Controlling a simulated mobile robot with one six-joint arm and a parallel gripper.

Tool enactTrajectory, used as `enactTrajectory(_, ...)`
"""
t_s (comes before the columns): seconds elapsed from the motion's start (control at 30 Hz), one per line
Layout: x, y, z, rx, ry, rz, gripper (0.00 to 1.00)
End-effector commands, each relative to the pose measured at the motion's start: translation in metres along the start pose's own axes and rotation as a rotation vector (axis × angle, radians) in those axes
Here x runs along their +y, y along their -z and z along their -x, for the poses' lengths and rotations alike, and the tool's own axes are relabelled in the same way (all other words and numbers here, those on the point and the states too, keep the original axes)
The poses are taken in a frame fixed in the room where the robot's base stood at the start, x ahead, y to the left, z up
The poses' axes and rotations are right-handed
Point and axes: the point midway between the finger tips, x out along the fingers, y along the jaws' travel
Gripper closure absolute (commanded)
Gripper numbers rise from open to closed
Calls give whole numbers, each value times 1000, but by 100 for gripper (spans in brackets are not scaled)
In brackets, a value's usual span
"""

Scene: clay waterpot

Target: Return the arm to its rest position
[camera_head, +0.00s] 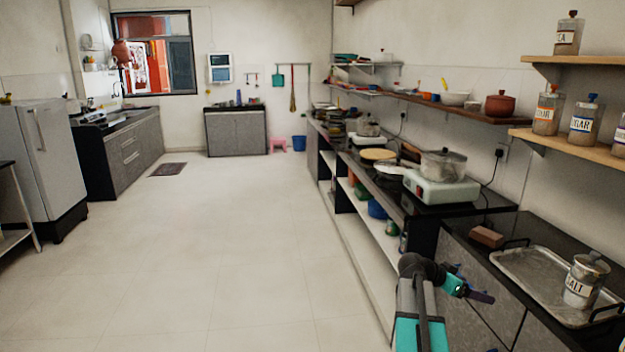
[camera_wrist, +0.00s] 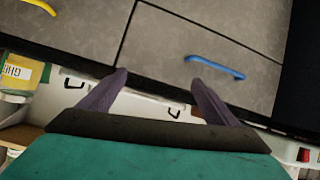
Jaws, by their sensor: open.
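My gripper (camera_head: 478,293) is low in front of the right-hand counter, beside the grey cabinet fronts. In the wrist view its two dark purple fingers (camera_wrist: 158,84) stand apart with nothing between them. My arm rises from the bottom of the head view, bends at a black joint and points right toward the cabinets. The fingers appear near grey drawer fronts (camera_wrist: 190,50); whether they touch is unclear.
A metal tray (camera_head: 525,283) with a salt canister (camera_head: 583,280) is on the counter right of my gripper. A brown block (camera_head: 486,236) and a stove with a pot (camera_head: 442,166) stand farther back. The pale floor (camera_head: 230,250) to the left is clear.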

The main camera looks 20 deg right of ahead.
Motion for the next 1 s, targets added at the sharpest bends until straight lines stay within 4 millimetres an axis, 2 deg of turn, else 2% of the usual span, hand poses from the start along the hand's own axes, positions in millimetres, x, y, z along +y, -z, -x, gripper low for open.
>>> enactTrajectory(0.03,-10,-19,8,-16,15,29,17)
enactTrajectory(0.2,-38,-85,32,-72,61,111,17)
enactTrajectory(0.5,-60,-206,74,-183,130,289,17)
enactTrajectory(0.77,-54,-310,112,-285,179,474,17)
enactTrajectory(1.0,-27,-400,145,-384,217,664,17)
